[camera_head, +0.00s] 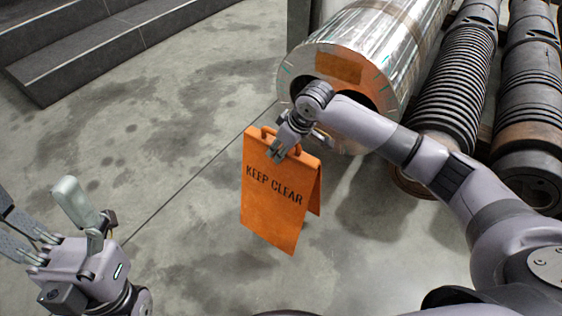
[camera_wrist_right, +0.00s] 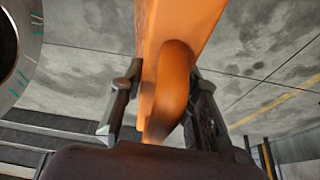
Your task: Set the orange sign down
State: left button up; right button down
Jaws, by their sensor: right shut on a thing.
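The orange sign (camera_head: 272,195), an A-shaped folding board reading "KEEP CLEAR", is upright and slightly tilted in the middle of the head view. My right gripper (camera_head: 279,150) is at its top edge, shut on the sign's handle. In the right wrist view the orange handle (camera_wrist_right: 168,95) sits between the two dark fingers of that gripper (camera_wrist_right: 160,105). I cannot tell whether the sign's lower edge touches the floor. My left gripper (camera_head: 55,225) is at the lower left, empty, with its fingers spread apart, well away from the sign.
A large silver barrel (camera_head: 390,40) lies just behind the sign and right arm. Dark ribbed cylinders (camera_head: 455,75) lie to its right. Grey steps (camera_head: 110,45) are at the upper left. The concrete floor (camera_head: 170,130) left of the sign is clear.

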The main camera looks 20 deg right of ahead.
aim_at(280, 186)
notch_tip(280, 186, down, 5)
jog(key=shift+w+r+b, duration=0.1)
jog(key=shift+b, duration=0.85)
jog(key=c, duration=1.2)
grip_release()
jog(key=shift+f, duration=0.2)
